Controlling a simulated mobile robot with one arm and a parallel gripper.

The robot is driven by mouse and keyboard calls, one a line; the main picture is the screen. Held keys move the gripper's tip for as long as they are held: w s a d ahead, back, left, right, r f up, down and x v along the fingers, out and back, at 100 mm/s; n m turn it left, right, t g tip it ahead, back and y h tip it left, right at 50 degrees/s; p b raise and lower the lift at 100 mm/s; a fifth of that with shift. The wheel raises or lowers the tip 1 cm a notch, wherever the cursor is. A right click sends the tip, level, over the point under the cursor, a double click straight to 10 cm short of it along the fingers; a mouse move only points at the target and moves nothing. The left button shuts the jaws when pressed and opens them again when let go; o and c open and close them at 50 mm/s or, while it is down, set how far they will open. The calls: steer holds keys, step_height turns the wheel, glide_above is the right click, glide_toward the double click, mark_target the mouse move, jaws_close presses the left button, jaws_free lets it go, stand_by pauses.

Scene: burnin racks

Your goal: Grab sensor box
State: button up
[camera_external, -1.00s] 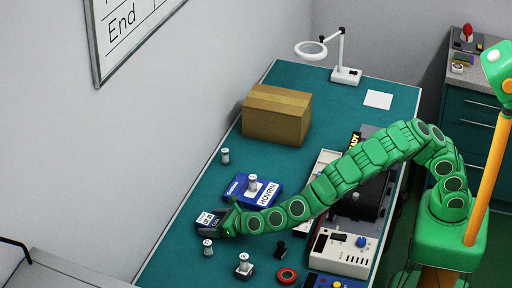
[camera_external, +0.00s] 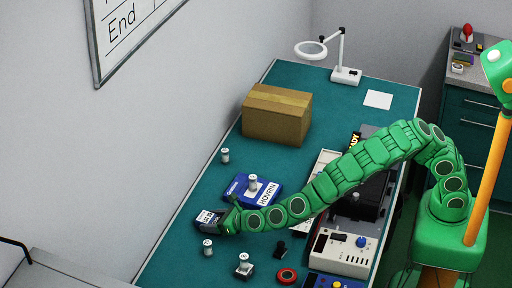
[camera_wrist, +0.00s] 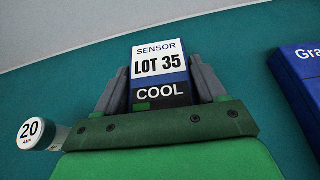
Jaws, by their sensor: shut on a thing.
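The sensor box (camera_wrist: 160,62) shows in the wrist view with a white label reading "SENSOR LOT 35" above a dark band reading "COOL". It also shows at the left edge of the table in the external view (camera_external: 206,217). My gripper (camera_wrist: 160,85) is shut on it, with one grey finger along each side of the box. In the external view my gripper (camera_external: 222,222) reaches in from the right, low over the teal table. I cannot tell whether the box touches the table.
A blue Hovrin box (camera_external: 238,194) with a small white cylinder on top lies just behind my gripper. A cylinder marked 20 AMP (camera_wrist: 33,132) stands close to the left in the wrist view. A cardboard box (camera_external: 275,120) stands farther back on the teal table (camera_external: 180,255).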

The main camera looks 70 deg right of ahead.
step_height(320, 180, up, 3)
steer(key=shift+s+f, duration=0.1)
steer(key=shift+f, duration=0.05)
steer(key=s+d+r, duration=0.5)
steer(key=s+r, duration=0.4)
steer(key=s, duration=0.3)
steer(key=shift+s+d+r, duration=0.2)
steer(key=shift+s, duration=0.15)
